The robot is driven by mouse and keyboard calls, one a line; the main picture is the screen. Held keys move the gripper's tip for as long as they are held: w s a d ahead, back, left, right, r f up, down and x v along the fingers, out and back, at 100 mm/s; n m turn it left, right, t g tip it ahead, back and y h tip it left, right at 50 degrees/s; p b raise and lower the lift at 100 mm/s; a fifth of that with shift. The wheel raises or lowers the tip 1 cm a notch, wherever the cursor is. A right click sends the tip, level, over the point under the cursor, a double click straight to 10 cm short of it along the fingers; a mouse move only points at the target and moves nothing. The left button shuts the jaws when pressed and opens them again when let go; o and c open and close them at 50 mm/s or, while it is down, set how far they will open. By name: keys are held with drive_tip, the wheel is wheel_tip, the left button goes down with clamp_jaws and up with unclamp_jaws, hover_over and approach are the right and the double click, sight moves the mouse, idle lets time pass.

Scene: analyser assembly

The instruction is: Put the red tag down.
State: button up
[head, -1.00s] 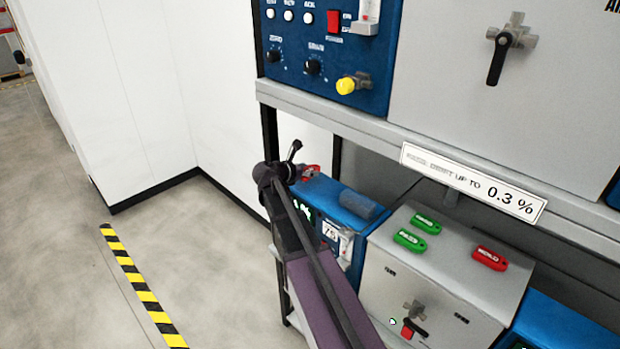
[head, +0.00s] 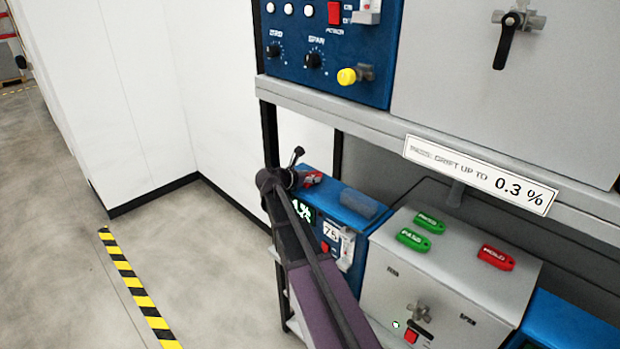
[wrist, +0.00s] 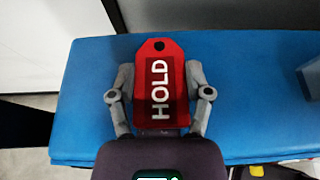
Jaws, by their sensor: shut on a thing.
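A red tag (wrist: 160,85) marked HOLD lies between the two fingers of my gripper (wrist: 160,95) in the wrist view. The fingers are shut on its sides. The tag is over the blue top (wrist: 90,85) of an analyser box; I cannot tell whether it touches it. In the head view the tag (head: 312,178) shows small beside my gripper (head: 296,178), above the left end of the blue box (head: 345,198). Another red tag (head: 496,258) lies on the grey box to the right, with two green tags (head: 413,240) to its left.
A translucent bin (head: 360,205) sits on the blue top, right of my gripper. A shelf edge (head: 340,125) with a drift label (head: 480,174) runs above. The blue top around the tag is clear in the wrist view.

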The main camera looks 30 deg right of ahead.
drive_tip(key=shift+f, duration=0.15)
drive_tip(key=o, duration=1.1)
drive_tip(key=shift+r, duration=0.25)
drive_tip(key=p+v, duration=0.4)
drive_tip(key=v, duration=0.8)
drive_tip(key=shift+p, duration=0.35)
